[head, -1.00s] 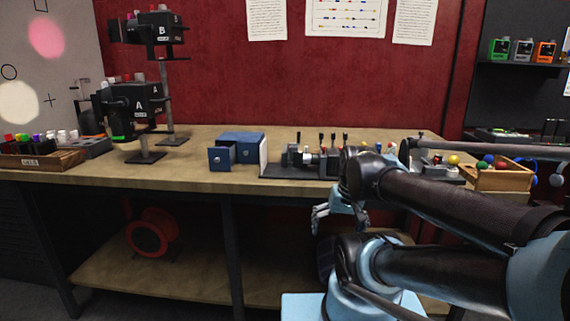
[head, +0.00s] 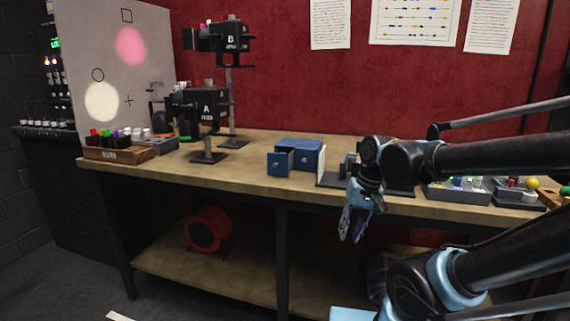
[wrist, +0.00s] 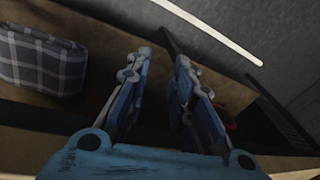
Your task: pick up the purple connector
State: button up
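I cannot make out a purple connector for certain. A small purple piece (head: 114,134) stands among coloured pieces in the wooden box (head: 113,155) at the left end of the bench; its shape is too small to tell. The grey tray (head: 459,195) at the right holds small green, blue and pale pieces, partly behind my arm. My gripper (head: 352,232) hangs in front of the bench's front edge, pointing down, far from the wooden box. In the wrist view, my gripper (wrist: 160,75) has its two fingers apart with nothing between them.
Blue drawers (head: 299,152) with one pulled out and two black lamps on stands (head: 203,107) stand on the bench (head: 240,178). A red reel (head: 207,230) and a checked cloth (wrist: 40,62) lie on the lower shelf. The bench between box and drawers is partly clear.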

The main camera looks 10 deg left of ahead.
jog(key=w+a+r+n+g, duration=0.1)
jog(key=a+r+n, duration=0.3)
jog(key=a, duration=0.5)
jog(key=a+r+n+g, duration=0.1)
jog(key=a+r, duration=0.5)
jog(key=a, duration=0.2)
jog(key=w+a+r+n+h, duration=0.1)
jog(key=w+a+r+n, duration=0.25)
jog(key=w+r, duration=0.35)
jog(key=w+a+r+n+t+h, duration=0.1)
jog(key=w+a+r+n, duration=0.1)
jog(key=w+r+n, duration=0.4)
jog(key=w+a+r+n+h, duration=0.1)
jog(key=w+a+r+n, duration=0.25)
jog(key=w+r, duration=0.45)
jog(key=f, duration=1.2)
jog(key=shift+s+d, duration=0.2)
jog(key=shift+d, duration=0.2)
jog(key=shift+d+f, duration=0.2)
jog(key=shift+f, duration=2.4)
jog(key=shift+w, duration=0.1)
grip_shut()
